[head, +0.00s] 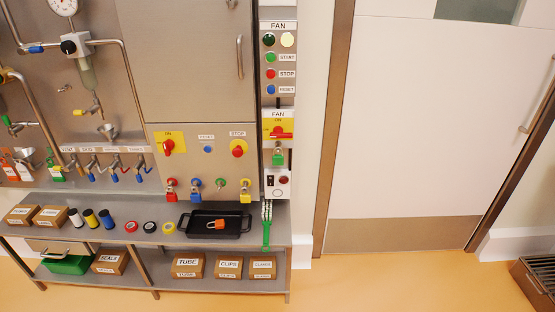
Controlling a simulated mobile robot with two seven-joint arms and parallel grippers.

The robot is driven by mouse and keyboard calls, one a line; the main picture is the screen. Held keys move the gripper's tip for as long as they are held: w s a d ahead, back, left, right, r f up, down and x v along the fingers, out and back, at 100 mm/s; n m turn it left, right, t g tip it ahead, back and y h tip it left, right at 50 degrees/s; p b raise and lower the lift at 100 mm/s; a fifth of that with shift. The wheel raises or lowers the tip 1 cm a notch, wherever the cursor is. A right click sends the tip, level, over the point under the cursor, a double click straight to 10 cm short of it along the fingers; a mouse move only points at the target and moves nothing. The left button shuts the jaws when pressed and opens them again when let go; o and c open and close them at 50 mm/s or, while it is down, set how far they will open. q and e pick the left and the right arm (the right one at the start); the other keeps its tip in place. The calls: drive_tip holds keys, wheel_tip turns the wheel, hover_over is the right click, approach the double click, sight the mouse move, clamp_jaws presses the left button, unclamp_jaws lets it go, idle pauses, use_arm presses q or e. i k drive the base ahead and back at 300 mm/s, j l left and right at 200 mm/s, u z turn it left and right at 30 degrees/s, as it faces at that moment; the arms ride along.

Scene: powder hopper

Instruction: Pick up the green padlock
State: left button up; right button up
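A green padlock (278,158) hangs on the narrow grey panel, just below the yellow FAN switch (278,125) with its red handle. Its shackle looks to be at the switch, but it is too small to tell whether it is closed. Neither of my grippers is in view.
Red (172,195), blue (195,195) and yellow (246,196) padlocks hang above the steel bench (150,236). A black tray (190,233) holds an orange padlock (216,224). A green strap (266,232) hangs at the bench's right end. Open floor (400,285) lies before the door (430,130).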

sight(278, 161)
drive_tip(key=i+j+z, duration=0.2)
drive_tip(key=i+j, duration=0.25)
drive_tip(key=i+j+z, duration=0.15)
drive_tip(key=i+j, duration=0.25)
drive_tip(key=j, duration=0.2)
